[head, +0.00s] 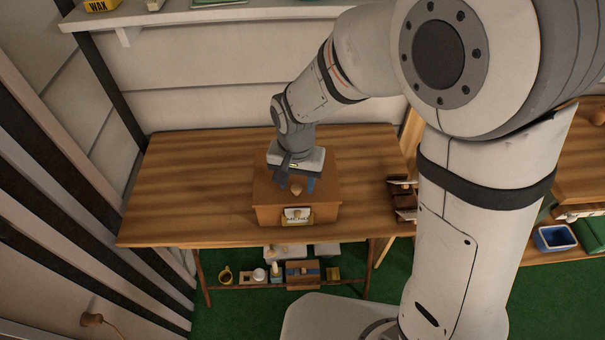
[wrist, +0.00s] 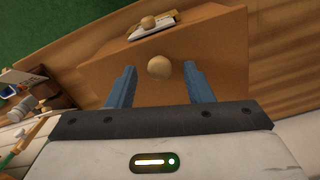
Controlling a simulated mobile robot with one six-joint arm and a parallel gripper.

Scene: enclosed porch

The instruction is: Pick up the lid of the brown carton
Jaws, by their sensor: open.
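The brown carton (head: 268,216) stands on the wooden table, with a pale label and a small knob on its front. Its lid (head: 326,196) lies flat on top and carries a round wooden knob (head: 296,191). In the wrist view the lid (wrist: 222,48) fills the middle, and its knob (wrist: 159,67) shows between the two blue fingers. My gripper (head: 297,183) is open, pointing down over the lid. In the wrist view my gripper (wrist: 159,71) has one finger on each side of the knob, with gaps showing. I cannot tell the fingertips' exact height above the lid.
The wooden table (head: 190,190) is clear to the left of the carton. Small dark-and-wood items (head: 402,196) stand at its right edge. A lower shelf (head: 240,286) holds a mug and several small things. A wall shelf (head: 200,14) runs above the back.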

